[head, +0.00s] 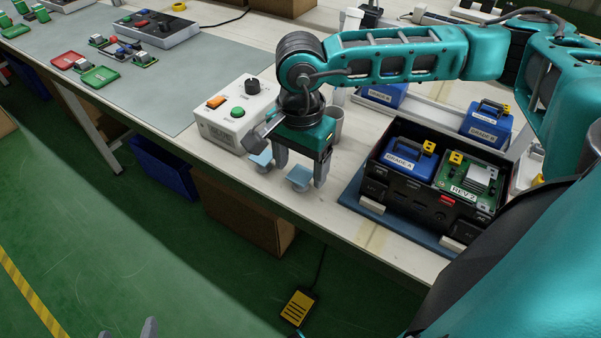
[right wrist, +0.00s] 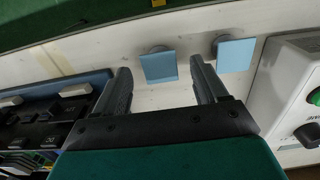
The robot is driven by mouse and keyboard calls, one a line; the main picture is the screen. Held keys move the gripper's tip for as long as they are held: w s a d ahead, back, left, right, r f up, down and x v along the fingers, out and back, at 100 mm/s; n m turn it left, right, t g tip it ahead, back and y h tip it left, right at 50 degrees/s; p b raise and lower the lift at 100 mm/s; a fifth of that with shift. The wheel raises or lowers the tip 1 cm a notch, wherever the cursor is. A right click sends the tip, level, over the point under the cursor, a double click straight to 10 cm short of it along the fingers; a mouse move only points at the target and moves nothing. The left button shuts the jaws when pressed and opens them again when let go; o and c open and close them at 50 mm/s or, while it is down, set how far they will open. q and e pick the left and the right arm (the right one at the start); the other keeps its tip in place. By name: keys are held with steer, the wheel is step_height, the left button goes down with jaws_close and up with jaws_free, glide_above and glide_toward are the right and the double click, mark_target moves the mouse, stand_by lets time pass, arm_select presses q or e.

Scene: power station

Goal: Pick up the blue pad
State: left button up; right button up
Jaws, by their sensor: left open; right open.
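Two light blue square pads stand near the table's front edge in the head view: one further left (head: 261,159) and one further right (head: 298,176). In the right wrist view, a small round piece shows at the edge of each. My right gripper (head: 301,172) is open above the table. In the right wrist view, one pad (right wrist: 159,67) lies between and just beyond the open fingers (right wrist: 162,82). The other pad (right wrist: 236,54) is outside them, to the right. No grip on either shows. My left gripper (head: 128,331) is at the bottom edge, empty, largely cut off.
A white control box (head: 236,115) with buttons stands to the left of my right gripper. A black tray (head: 400,200) with a blue battery (head: 408,160) and green circuit board (head: 468,180) is to the right. A cup (head: 336,122) stands behind the gripper.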

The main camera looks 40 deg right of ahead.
steer(key=shift+f+b, duration=0.25)
steer(key=shift+b, duration=0.15)
stand_by(0.3)
steer(key=c, duration=1.1)
steer(key=shift+r, duration=0.1)
